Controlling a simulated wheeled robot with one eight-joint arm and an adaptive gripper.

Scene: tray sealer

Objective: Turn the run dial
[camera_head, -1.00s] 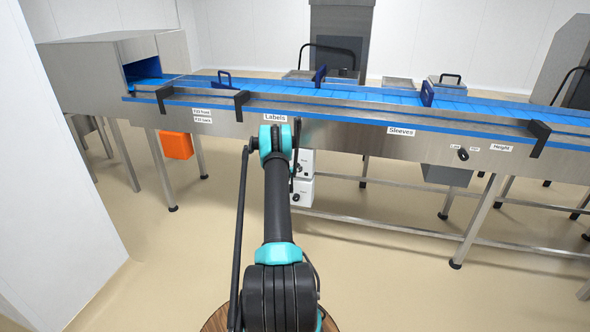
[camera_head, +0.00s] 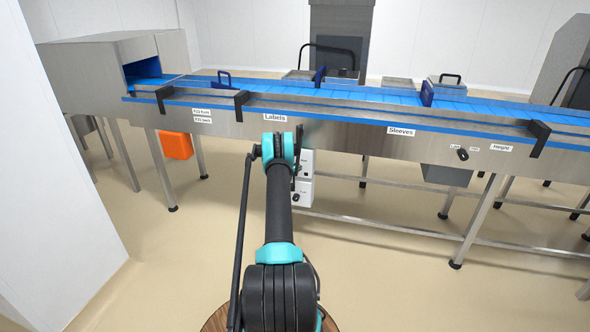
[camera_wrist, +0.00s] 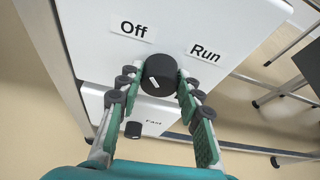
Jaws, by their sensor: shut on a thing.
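The run dial is a round black knob (camera_wrist: 158,75) with a white pointer mark, on a white box front in the wrist view. The pointer slants up toward the left, toward the "Off" label (camera_wrist: 133,29); the "Run" label (camera_wrist: 205,52) is to its upper right. My gripper (camera_wrist: 159,84) has its green-padded fingers on either side of the knob, shut on it. In the head view the white control box (camera_head: 304,190) hangs under the conveyor, partly hidden behind my arm, and the dial cannot be made out there.
A second black knob (camera_wrist: 133,130) sits lower on the box, left of the "Fast" label and close to my left finger. The steel conveyor (camera_head: 350,133) runs above the box. Table legs stand to the right.

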